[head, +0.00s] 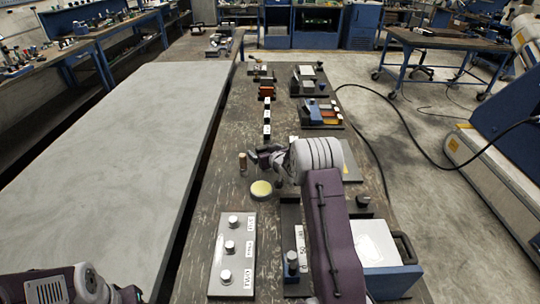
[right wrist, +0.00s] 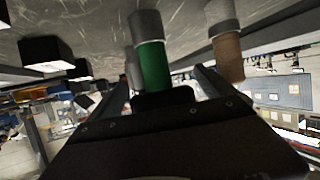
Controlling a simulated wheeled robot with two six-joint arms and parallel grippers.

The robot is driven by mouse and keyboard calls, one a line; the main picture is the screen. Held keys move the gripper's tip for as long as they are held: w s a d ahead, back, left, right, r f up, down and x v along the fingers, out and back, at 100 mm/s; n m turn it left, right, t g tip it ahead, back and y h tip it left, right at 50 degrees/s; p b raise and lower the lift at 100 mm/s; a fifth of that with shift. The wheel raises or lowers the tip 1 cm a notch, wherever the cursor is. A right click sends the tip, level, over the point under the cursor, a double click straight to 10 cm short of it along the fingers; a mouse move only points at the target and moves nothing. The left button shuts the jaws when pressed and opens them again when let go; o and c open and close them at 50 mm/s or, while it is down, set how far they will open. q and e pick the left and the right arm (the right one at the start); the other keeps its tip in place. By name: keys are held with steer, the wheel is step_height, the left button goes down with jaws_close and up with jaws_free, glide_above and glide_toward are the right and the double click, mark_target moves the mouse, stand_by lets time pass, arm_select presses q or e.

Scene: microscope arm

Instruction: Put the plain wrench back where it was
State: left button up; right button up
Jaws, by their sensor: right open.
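I cannot pick out a wrench for certain in either view. My right gripper (head: 268,155) is open above the dark bench, close to an upright brown cylinder (head: 243,163). In the right wrist view a green cylinder (right wrist: 154,68) with a grey end stands between or just beyond the open fingers; I cannot tell whether they touch it. The brown cylinder (right wrist: 228,57), also with a grey end, is to its right. Part of my left arm shows at the bottom left of the head view; its gripper (head: 130,294) is mostly cut off.
A round yellow-topped disc (head: 261,189) lies just below my right gripper. A grey panel (head: 232,264) with three labelled knobs is nearer. Black-and-white blocks (head: 267,118) line up beyond. A blue-and-white box (head: 378,250) is at right. The pale tabletop (head: 130,130) at left is clear.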

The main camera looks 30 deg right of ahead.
steer(key=v, duration=1)
steer(key=shift+s, duration=0.35)
steer(key=shift+r, duration=0.1)
steer(key=s+a+r+n+y+p, duration=0.25)
steer(key=a+r+p, duration=0.35)
steer(key=a+r, duration=0.65)
steer(key=s+a+f+g, duration=0.1)
steer(key=s+f+g, duration=0.3)
steer(key=s, duration=0.5)
steer(key=s+a+f+m+g+h+p, duration=0.1)
steer(key=s+f+g, duration=0.3)
steer(key=s, duration=0.5)
steer(key=s+a+f+m+g, duration=0.1)
steer(key=s+f+g, duration=0.3)
steer(key=s, duration=0.4)
steer(key=shift+s, duration=0.4)
